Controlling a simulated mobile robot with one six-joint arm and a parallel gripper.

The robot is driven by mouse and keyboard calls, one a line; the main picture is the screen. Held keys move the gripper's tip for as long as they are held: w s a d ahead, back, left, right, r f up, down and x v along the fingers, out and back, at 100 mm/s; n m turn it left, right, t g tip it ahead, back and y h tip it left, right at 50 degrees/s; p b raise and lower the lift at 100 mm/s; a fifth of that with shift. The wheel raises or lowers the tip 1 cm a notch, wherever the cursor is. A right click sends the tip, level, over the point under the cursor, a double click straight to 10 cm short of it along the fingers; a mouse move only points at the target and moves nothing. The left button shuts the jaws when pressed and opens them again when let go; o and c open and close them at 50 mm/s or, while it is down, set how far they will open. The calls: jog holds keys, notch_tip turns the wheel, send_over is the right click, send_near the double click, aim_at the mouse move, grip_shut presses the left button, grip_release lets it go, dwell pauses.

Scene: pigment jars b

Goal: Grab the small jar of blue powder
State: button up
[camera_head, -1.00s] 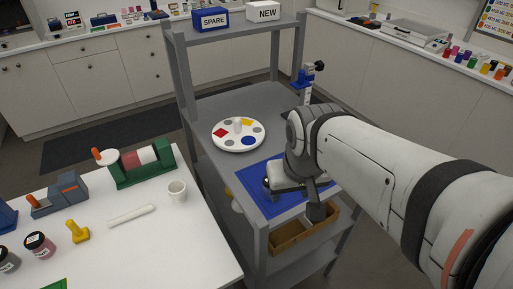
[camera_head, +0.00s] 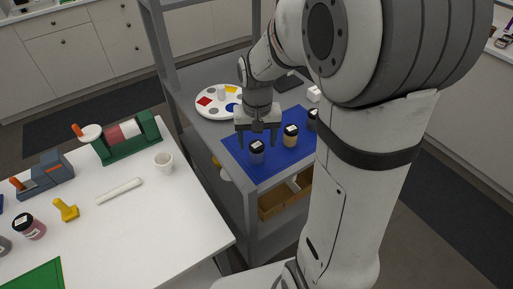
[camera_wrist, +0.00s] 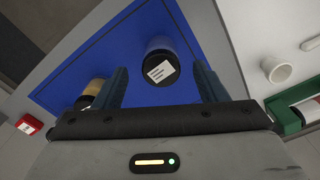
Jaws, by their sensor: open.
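A small jar with a black lid and what looks like dark bluish contents (camera_head: 257,154) stands upright on a blue mat (camera_head: 241,157) on the grey cart. In the wrist view its labelled black lid (camera_wrist: 160,69) lies between my fingers, a little beyond them. My gripper (camera_head: 257,142) is open and points down over this jar; its fingers (camera_wrist: 163,88) straddle the jar's line with nothing gripped. A tan jar (camera_head: 290,136) stands to the right, and also shows beside one finger in the wrist view (camera_wrist: 94,88). A third jar (camera_head: 311,119) is partly hidden by my arm.
A round white palette (camera_head: 207,112) with coloured patches lies behind the mat. A small white block (camera_head: 314,94) is behind the jars. The white table at left holds a cup (camera_head: 163,163), a white rod (camera_head: 119,191) and jars. A wooden tray (camera_head: 272,208) sits below the cart top.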

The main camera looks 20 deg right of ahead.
aim_at(257, 144)
notch_tip(257, 144, down, 5)
jog(key=shift+r+p, duration=0.2)
jog(key=shift+p, duration=0.15)
jog(key=c, duration=1.1)
